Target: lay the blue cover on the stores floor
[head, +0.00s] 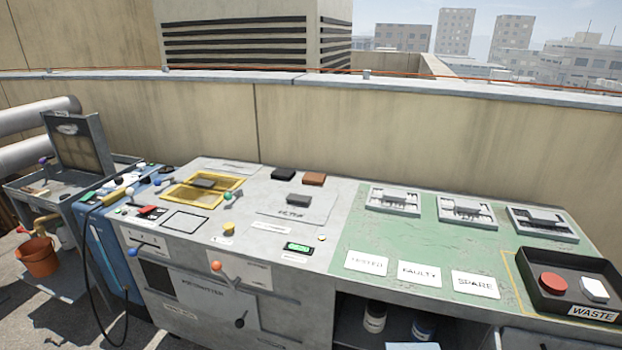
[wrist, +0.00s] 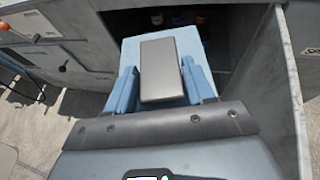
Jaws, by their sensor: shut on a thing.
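The blue cover (wrist: 190,42) is a light blue flat piece with a dark grey block-shaped grip (wrist: 160,70) on top. My gripper (wrist: 163,88) is shut on this grip, one blue finger on each side. The cover is in front of the open stores compartment (wrist: 235,45), its far edge at the opening. Whether it touches the stores floor cannot be told. In the head view a light blue edge, apparently the cover (head: 412,346), shows at the bottom. The stores opening (head: 348,322) is dark under the green bench top; most of its floor is hidden.
Jars (head: 374,317) stand inside the stores, one (head: 424,327) to the right. A grey side panel (wrist: 270,80) bounds the opening on the right. The cabinet with levers (head: 215,290) is on its left. A black waste tray (head: 570,285) sits on the bench.

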